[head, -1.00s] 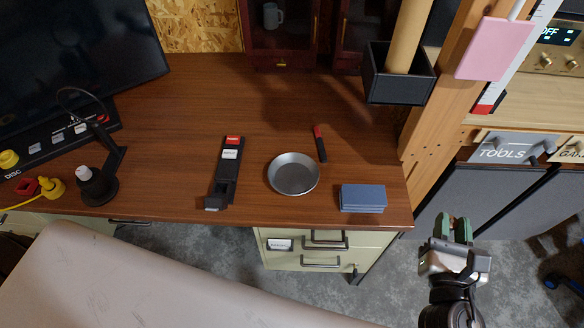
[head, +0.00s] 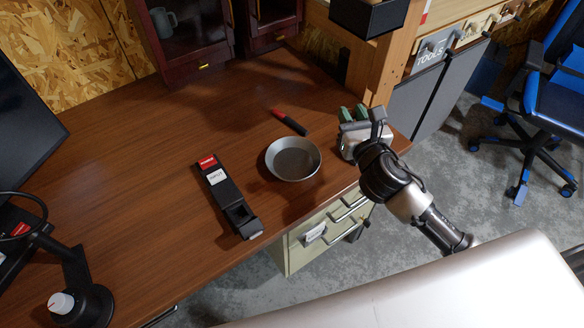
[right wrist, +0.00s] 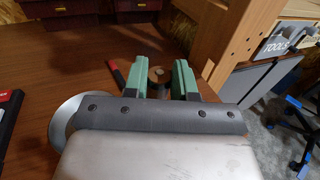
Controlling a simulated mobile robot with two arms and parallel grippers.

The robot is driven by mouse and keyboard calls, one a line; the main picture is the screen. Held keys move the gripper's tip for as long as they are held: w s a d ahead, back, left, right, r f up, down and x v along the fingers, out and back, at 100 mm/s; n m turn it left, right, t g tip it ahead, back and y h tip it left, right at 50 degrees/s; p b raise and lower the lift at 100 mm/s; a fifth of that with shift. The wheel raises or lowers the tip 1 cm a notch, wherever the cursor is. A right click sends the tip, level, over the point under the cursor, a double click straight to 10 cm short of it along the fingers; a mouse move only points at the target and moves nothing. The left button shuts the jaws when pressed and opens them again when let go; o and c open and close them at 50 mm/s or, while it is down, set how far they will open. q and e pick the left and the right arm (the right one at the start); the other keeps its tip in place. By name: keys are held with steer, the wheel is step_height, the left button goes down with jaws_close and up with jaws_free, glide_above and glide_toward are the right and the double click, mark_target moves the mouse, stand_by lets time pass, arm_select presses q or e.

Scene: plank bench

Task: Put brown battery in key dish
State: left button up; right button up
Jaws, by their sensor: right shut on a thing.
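The key dish (head: 293,172) is a round grey metal bowl on the wooden bench, near its front edge. It also shows in part at the left of the right wrist view (right wrist: 62,122). My right gripper (head: 353,113) is just right of the dish, over the bench's right front corner, apart from the dish. In the right wrist view, its green fingers (right wrist: 157,80) are shut on a small brown and dark cylinder, the brown battery (right wrist: 158,76), seen end-on between them. The battery is hidden in the head view. My left gripper is not in view.
A red and black marker (head: 289,123) lies behind the dish. A black holder with red and white labels (head: 228,196) lies to its left. A wooden post (head: 378,60) stands behind my right gripper.

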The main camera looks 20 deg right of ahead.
steer(key=b, duration=0.3)
glide_above(301, 175)
step_height(301, 175, down, 7)
steer(key=shift+r, duration=0.1)
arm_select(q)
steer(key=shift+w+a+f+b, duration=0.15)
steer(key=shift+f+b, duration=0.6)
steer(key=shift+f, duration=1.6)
arm_select(e)
steer(key=shift+f, duration=2)
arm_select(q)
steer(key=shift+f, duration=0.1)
arm_select(e)
steer(key=shift+f, duration=0.15)
steer(key=shift+f, duration=0.1)
steer(key=o, duration=0.8)
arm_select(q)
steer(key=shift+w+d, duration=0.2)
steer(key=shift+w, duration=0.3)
arm_select(e)
steer(key=shift+o, duration=0.7)
